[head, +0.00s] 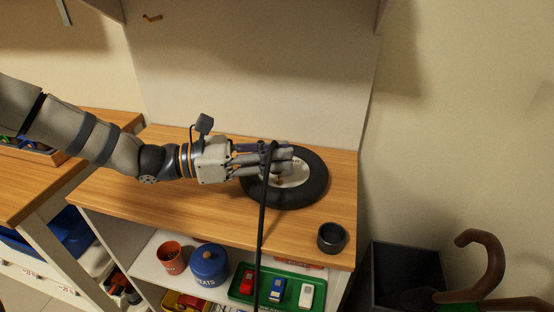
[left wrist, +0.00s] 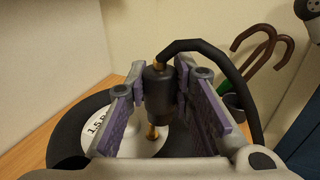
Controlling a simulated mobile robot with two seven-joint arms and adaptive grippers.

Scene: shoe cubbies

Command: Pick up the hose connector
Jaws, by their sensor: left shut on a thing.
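The hose connector (left wrist: 159,86) is a dark cylinder with brass ends and a black hose (left wrist: 205,45) curving off its top. It stands between the purple-lined fingers of my left gripper (left wrist: 163,100), which is shut on it. In the head view my left gripper (head: 277,162) is over the black tyre-like wheel (head: 312,188) on the wooden top, and mostly hides the connector. The hose (head: 262,215) hangs from there down past the front edge. The lower brass tip is close over the wheel's white hub; I cannot tell if it touches. My right gripper is out of view.
A dark cup (head: 332,237) stands at the top's front right corner (head: 345,255). Below are a red pot (head: 171,259), a blue jar (head: 208,266) and a green tray (head: 240,285) with toy cars. A dark bin (head: 400,270) and a brown cane handle (head: 490,255) are at right.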

